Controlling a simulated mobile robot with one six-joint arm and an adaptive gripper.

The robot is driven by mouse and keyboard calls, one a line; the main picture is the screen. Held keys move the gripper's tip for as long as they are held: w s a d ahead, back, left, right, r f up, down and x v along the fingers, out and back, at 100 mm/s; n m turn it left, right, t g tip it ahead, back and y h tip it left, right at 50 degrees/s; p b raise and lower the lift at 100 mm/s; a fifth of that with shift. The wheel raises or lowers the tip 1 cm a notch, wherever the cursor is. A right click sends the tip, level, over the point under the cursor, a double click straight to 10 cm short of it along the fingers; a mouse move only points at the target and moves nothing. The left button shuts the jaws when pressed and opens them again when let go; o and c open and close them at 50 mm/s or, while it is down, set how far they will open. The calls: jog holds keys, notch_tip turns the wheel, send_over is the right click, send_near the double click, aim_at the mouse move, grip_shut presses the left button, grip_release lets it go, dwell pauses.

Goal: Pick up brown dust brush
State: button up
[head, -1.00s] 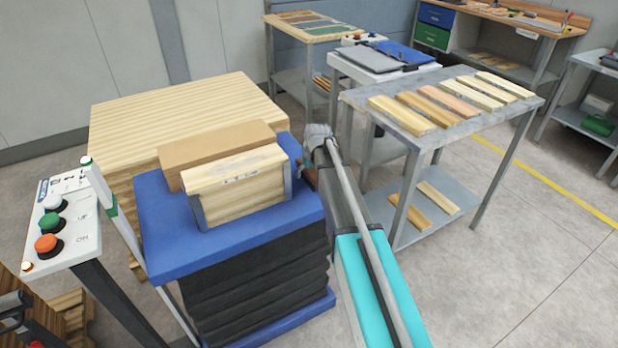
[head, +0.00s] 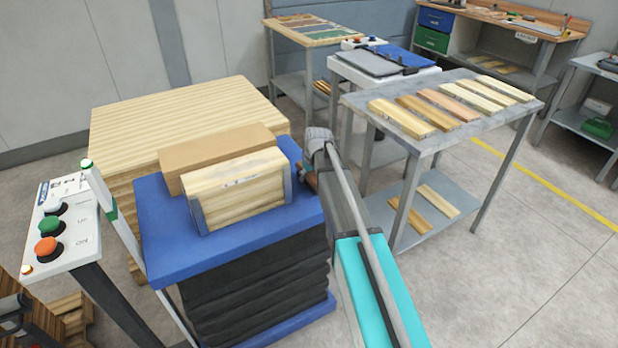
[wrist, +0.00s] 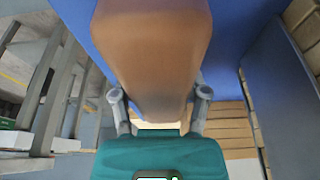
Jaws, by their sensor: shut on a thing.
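The brown dust brush (wrist: 152,52) fills the upper middle of the wrist view, between the two grey fingers of my gripper (wrist: 160,105). My gripper is shut on it. I cannot tell whether the brush touches the table top.
A control panel (head: 62,222) is at the left. A grey table (head: 470,118) with several wood strips stands at the right. Open floor (head: 480,270) lies at the lower right.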

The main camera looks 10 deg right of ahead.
jog(key=shift+c, duration=1.4)
notch_tip(320, 180, up, 3)
jog(key=p, duration=0.2)
jog(key=shift+f+p, duration=0.15)
jog(key=shift+p, duration=0.25)
jog(key=s+r+p, duration=0.1)
jog(key=r+p, duration=0.1)
jog(key=s+r+p, duration=0.4)
jog(key=shift+s+r+p, duration=0.1)
jog(key=shift+r+p, duration=0.3)
jog(key=s+r+p, duration=0.3)
jog(key=s, duration=0.5)
jog(key=shift+s+r, duration=0.25)
jog(key=shift+s, duration=0.15)
